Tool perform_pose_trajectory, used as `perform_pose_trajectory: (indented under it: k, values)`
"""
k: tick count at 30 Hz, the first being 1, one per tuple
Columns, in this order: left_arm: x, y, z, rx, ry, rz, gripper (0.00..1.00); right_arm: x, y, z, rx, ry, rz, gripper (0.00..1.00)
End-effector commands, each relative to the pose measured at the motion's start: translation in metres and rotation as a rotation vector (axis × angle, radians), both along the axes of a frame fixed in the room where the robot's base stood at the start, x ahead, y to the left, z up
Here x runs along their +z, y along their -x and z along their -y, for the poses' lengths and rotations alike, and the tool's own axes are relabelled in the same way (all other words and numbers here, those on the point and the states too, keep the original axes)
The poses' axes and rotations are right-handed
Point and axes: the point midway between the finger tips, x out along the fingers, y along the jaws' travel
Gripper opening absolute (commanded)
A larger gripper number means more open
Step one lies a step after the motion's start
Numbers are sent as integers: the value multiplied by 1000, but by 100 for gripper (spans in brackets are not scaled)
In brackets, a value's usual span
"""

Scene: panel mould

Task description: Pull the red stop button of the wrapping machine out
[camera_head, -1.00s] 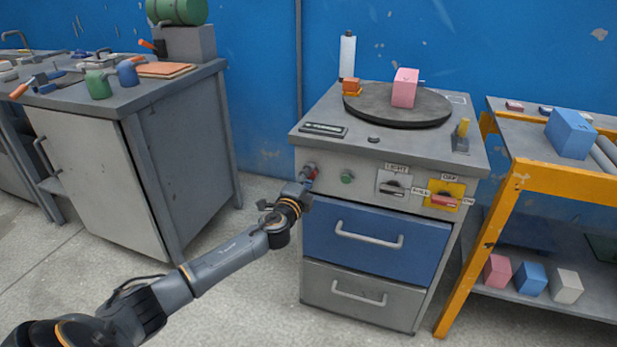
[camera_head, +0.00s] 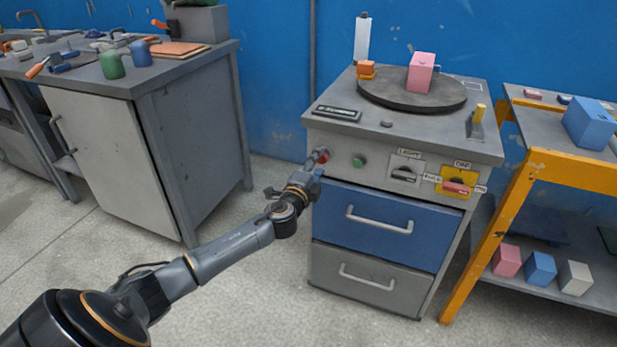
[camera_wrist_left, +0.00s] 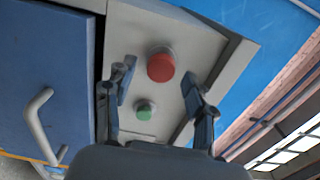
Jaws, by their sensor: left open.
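The wrapping machine (camera_head: 400,140) is a grey cabinet with a round dark turntable (camera_head: 412,92) on top. Its red stop button (camera_head: 322,155) is at the left end of the front panel. In the left wrist view the red button (camera_wrist_left: 160,66) shows whole, a round head on a grey collar. My left gripper (camera_head: 316,172) is just below and in front of the button in the head view. In the wrist view the left gripper (camera_wrist_left: 160,90) has its fingers spread, one on either side of the button, with nothing between them touching it visibly. My right gripper is not in view.
A green button (camera_head: 359,161), a light switch (camera_head: 403,171) and a red switch on a yellow plate (camera_head: 456,187) sit right of the stop button. Blue and grey drawers (camera_head: 388,222) with handles are below. A pink block (camera_head: 421,72) stands on the turntable. A yellow-framed table (camera_head: 520,190) is at right.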

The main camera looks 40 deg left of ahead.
Motion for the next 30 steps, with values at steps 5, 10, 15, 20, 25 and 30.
perform_pose_trajectory:
  k: [5, 10, 15, 20, 25, 30]
  values:
    - [-2, 33, 8, -1, 0, -4, 55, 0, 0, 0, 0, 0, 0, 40]
    - [-2, 66, 16, -1, 0, -4, 55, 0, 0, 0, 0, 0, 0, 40]
    - [-1, 90, 21, 1, 1, -4, 55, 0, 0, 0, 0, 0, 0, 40]
    - [-1, 103, 24, 1, -1, -2, 55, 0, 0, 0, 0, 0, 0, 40]
    - [0, 106, 25, 1, -1, 0, 55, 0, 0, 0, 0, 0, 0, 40]
    - [0, 106, 25, 1, -1, 0, 55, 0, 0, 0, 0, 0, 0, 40]
